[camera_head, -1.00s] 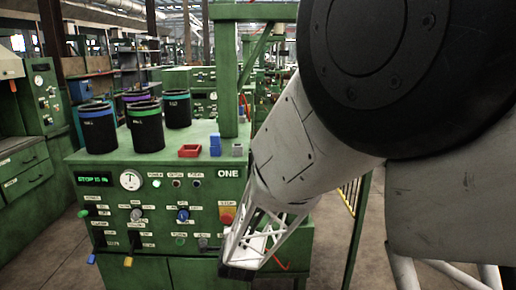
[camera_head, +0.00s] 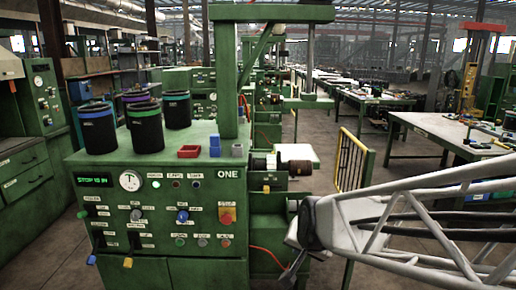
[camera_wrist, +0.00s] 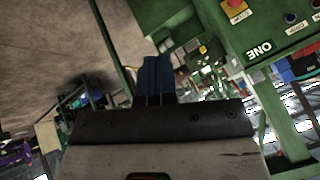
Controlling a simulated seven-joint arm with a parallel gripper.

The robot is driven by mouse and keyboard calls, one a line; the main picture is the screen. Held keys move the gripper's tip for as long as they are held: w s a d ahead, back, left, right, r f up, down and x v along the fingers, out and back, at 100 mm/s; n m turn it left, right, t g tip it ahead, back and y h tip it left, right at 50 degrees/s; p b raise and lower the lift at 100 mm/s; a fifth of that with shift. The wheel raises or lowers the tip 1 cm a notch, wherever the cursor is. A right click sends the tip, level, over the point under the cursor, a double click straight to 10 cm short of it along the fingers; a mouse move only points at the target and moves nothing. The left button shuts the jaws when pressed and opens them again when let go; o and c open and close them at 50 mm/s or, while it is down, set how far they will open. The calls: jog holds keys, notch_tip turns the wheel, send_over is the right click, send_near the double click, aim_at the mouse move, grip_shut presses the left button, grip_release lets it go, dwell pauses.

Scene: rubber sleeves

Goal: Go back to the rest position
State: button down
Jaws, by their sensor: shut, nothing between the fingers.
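My gripper (camera_head: 292,272) shows in the head view at the lower middle, right of the green machine marked ONE (camera_head: 152,166) and apart from its front panel. My arm reaches in from the right edge with its white lattice frame. In the wrist view the blue fingers of my gripper (camera_wrist: 154,72) are together with nothing between them.
Several black sleeves with coloured rims (camera_head: 145,127) stand on the machine's top, beside a red bin (camera_head: 189,151) and a blue block (camera_head: 215,146). A yellow rail (camera_head: 349,160) stands behind my arm. Work tables (camera_head: 440,130) are farther right. Floor is open between them.

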jog(key=s+d+r+n+g+h, duration=0.1)
jog(key=s+d, duration=0.3)
jog(key=s, duration=0.5)
jog(key=s+d+r+n+g+h, duration=0.1)
jog(key=s+d+r+n+g, duration=0.1)
jog(key=s, duration=0.7)
jog(key=d+n+g, duration=0.1)
jog(key=d, duration=0.1)
jog(key=shift+d, duration=0.3)
